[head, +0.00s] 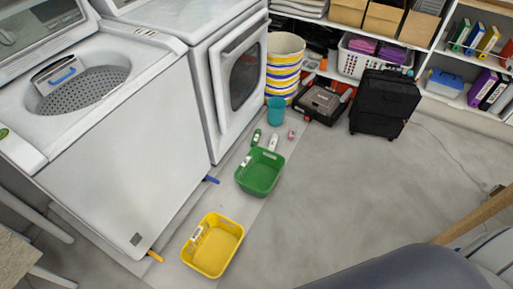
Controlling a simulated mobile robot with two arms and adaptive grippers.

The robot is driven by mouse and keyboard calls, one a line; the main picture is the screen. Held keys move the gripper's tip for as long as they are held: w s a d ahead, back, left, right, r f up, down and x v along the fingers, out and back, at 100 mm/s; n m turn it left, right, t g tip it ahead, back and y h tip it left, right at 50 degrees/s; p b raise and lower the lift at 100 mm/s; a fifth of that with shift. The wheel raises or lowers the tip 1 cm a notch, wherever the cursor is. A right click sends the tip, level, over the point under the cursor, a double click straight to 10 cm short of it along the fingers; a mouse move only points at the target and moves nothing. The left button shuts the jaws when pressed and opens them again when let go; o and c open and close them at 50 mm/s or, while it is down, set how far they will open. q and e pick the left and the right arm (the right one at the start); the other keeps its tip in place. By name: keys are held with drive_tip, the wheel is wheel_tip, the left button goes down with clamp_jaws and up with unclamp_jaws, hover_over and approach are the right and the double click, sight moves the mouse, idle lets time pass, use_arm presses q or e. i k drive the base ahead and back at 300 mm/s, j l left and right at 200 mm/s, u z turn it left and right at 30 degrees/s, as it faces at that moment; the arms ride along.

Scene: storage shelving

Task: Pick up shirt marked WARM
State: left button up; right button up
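I cannot make out a shirt marked WARM in the head view. A yellow basket (213,246) and a green basket (260,172) stand on the floor in front of the washer and dryer. Each has a small white label on its rim, too small to read. Folded purple cloth (377,48) lies in a white laundry basket (352,66) on the shelf at the back. Neither of my grippers is in view.
An open top-loading washer (120,130) and a white dryer (235,75) fill the left. A striped bin (284,62), a teal cup (276,111), a toolbox (323,101) and a black suitcase (384,102) stand behind. The middle floor is clear.

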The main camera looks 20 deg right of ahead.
sight(273, 143)
drive_tip(key=i+l, duration=0.15)
drive_tip(key=l, duration=0.2)
drive_tip(key=i+l, duration=0.1)
drive_tip(key=l, duration=0.25)
drive_tip(key=i+l, duration=0.15)
drive_tip(key=l, duration=0.2)
drive_tip(key=i+l, duration=0.15)
drive_tip(key=l, duration=0.25)
drive_tip(key=i+l, duration=0.1)
drive_tip(key=l, duration=0.25)
drive_tip(key=i+l, duration=0.15)
drive_tip(key=l, duration=0.2)
